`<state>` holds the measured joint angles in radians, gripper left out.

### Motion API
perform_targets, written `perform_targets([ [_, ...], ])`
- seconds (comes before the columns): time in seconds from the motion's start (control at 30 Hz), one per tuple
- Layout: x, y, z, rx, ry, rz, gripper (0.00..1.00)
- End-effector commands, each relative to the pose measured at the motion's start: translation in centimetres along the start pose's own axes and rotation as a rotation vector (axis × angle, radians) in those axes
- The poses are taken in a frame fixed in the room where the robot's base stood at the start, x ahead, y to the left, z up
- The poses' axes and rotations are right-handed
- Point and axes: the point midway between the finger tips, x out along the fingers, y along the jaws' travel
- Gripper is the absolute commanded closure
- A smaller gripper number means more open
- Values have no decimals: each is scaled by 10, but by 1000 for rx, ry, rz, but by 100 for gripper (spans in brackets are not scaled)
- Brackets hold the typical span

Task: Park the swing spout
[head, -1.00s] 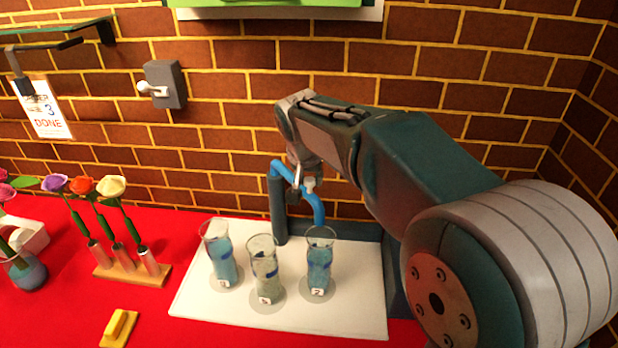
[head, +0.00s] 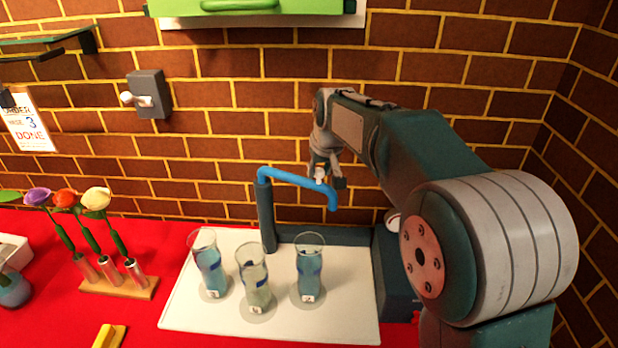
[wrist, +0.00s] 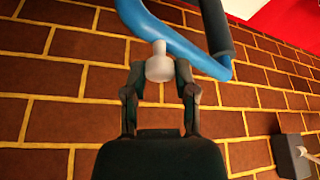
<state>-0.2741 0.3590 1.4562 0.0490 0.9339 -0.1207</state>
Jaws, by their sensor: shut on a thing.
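The blue swing spout (head: 290,178) tops a dark post (head: 266,220) behind the white board. Its arm points right, and its bent tip hangs above and right of the right glass, clear of its mouth. My gripper (head: 325,170) is shut on the white knob (wrist: 158,66) on the spout's arm. In the wrist view, the two fingers flank the knob, and the blue spout (wrist: 190,45) crosses above it. Three tagged glasses stand on the board: left (head: 209,265), middle (head: 254,280) and right (head: 309,270). Each holds liquid.
The white board (head: 200,315) lies on a red table (head: 60,315). A wooden rack (head: 120,288) with three flowers stands at left, and a yellow block (head: 108,337) is in front. A wall switch (head: 148,95) and a DONE card (head: 28,125) are on the brick wall. A dark block (head: 395,270) stands at right.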

Motion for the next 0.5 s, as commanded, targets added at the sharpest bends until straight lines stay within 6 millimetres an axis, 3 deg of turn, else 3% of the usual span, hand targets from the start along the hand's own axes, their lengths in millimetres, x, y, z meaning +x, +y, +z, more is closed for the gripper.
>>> perform_targets([
  [0.2,11,19,-19,-152,-4,-65,100],
  [0.5,19,32,-38,-296,-6,-124,100],
])
